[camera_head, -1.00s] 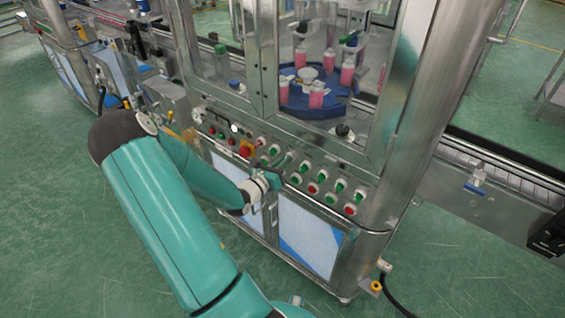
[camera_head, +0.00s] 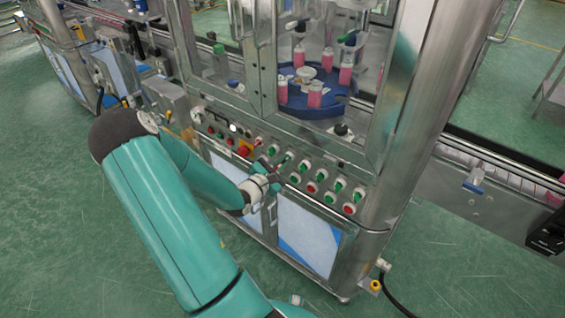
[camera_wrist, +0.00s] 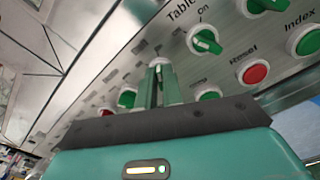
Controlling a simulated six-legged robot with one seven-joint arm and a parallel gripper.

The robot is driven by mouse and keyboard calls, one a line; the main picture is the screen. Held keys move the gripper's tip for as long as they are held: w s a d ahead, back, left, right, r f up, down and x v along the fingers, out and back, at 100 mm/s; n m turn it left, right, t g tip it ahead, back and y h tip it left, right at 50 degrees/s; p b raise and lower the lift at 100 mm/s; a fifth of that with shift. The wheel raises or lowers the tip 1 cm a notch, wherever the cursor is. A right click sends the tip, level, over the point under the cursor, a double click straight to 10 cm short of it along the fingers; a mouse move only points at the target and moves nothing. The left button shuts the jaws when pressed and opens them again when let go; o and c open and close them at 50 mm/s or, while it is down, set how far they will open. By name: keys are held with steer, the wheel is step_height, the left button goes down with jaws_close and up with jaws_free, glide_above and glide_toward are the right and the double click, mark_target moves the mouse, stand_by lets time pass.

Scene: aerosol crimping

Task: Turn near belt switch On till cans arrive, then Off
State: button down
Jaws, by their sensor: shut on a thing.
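My gripper (camera_head: 262,168) is at the left part of the control panel, below the machine's glass doors. In the wrist view its fingers (camera_wrist: 160,82) are close together on a switch with a pale collar (camera_wrist: 157,63); the fingers hide its knob and label, so its setting cannot be read. To its right is a green knob labelled "Table" (camera_wrist: 206,41), with "On" printed above it. Pink cans (camera_head: 315,96) stand on the blue round table (camera_head: 325,109) behind the glass.
A red "Reset" button (camera_wrist: 255,73) and a green "Index" button (camera_wrist: 308,42) are close by. A red emergency knob on yellow (camera_head: 244,147) is left of my gripper. A conveyor (camera_head: 480,160) runs off to the right. The green floor in front is open.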

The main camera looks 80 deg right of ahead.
steer(key=shift+m, duration=0.3)
steer(key=shift+f, duration=0.1)
steer(key=c, duration=1.5)
jaws_free()
steer(key=shift+c, duration=0.2)
steer(key=v, duration=1.4)
steer(key=shift+w, duration=0.1)
